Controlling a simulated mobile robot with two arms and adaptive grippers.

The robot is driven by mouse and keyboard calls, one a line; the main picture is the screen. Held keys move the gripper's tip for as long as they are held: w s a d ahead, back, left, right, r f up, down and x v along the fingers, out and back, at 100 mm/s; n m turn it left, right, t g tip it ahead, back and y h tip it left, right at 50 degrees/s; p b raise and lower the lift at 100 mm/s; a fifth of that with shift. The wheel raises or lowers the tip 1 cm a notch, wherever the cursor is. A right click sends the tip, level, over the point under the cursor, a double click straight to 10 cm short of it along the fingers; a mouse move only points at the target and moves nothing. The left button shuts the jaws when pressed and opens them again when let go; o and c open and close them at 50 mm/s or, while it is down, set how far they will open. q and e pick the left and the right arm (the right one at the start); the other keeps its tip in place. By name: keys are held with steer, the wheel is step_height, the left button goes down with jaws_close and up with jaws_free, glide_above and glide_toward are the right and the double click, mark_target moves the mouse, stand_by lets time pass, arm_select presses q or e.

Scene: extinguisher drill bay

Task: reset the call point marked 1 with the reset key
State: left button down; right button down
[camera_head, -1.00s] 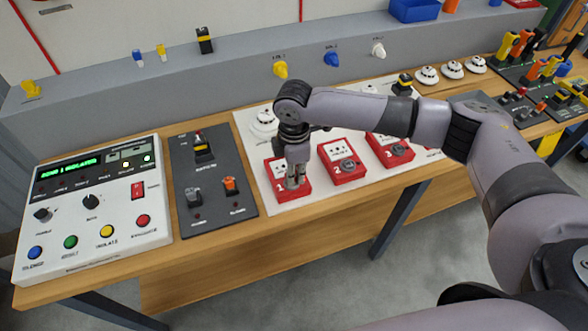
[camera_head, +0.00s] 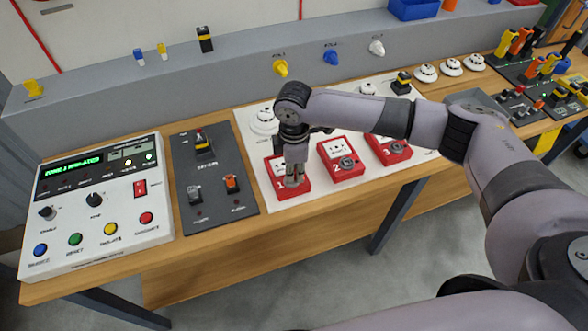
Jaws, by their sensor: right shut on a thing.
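The call point marked 1 (camera_head: 278,189) is a red box on the white board, the leftmost of a row of red call points. My right gripper (camera_head: 293,183) points down over its lower face, with the fingertips at the box. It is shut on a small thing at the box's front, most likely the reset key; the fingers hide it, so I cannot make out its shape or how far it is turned. The call points marked 2 (camera_head: 341,159) and 3 (camera_head: 388,148) stand to the right, each with a grey round part. My left gripper is not in view.
A white control panel (camera_head: 98,240) with knobs and coloured buttons and a dark switch panel (camera_head: 214,209) lie to the left. Smoke detectors (camera_head: 264,123) stand behind. A grey ledge (camera_head: 230,85) runs along the back with coloured keys.

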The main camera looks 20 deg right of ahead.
steer(key=shift+s+m+p, duration=0.1)
steer(key=shift+m+p, duration=1)
steer(key=shift+p, duration=0.2)
steer(key=shift+a+m+p, duration=0.1)
steer(key=shift+m+p, duration=0.7)
steer(key=shift+p, duration=0.15)
steer(key=shift+m+p, duration=0.3)
steer(key=shift+p, duration=0.05)
steer(key=shift+s+m+p, duration=0.1)
steer(key=shift+m+p, duration=1)
steer(key=shift+p, duration=0.15)
